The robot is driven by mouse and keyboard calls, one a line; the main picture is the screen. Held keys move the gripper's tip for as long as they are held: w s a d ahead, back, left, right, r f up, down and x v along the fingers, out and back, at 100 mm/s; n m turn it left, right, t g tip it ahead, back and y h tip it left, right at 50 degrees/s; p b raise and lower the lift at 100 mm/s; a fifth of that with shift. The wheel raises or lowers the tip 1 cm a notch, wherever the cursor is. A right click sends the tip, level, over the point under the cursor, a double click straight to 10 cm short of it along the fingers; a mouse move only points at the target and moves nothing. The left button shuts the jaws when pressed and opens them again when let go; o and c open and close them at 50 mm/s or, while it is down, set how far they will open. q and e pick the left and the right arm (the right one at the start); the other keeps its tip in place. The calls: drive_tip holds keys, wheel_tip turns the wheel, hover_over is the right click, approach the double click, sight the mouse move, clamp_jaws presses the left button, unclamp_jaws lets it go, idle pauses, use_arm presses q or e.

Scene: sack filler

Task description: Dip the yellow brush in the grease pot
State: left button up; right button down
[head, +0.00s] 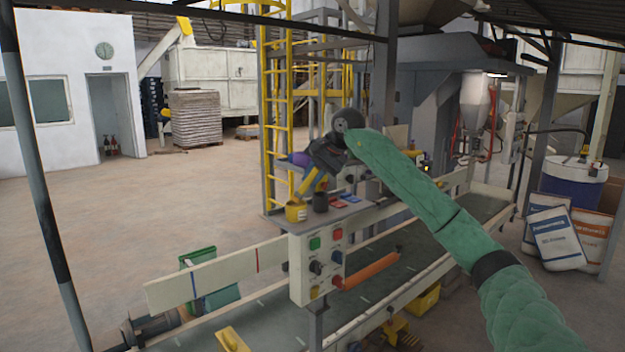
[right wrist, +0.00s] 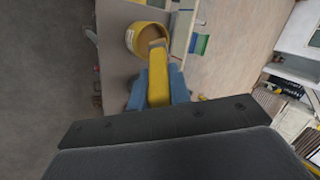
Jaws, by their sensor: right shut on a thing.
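The yellow brush (right wrist: 167,84) is held between the blue fingertips of my right gripper (right wrist: 160,92), which is shut on it. In the head view, my right gripper (head: 316,178) is above the bench end with the brush slanting down to the left. A yellow pot (head: 296,213) with tan contents stands below it; it also shows in the right wrist view (right wrist: 131,38). The brush's pale tip overlaps the pot's opening on its near side in the right wrist view. I cannot tell whether it touches the contents. My left gripper is out of view.
A dark cup (head: 320,203) stands right beside the yellow pot, with small red and blue items (head: 345,198) further right. A control box (head: 318,265) with buttons and an orange bar is just below, above the conveyor (head: 385,275). A yellow ladder (head: 275,125) rises behind.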

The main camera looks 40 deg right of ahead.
drive_tip(key=shift+r+p, duration=1.65)
drive_tip(key=shift+r, duration=1.15)
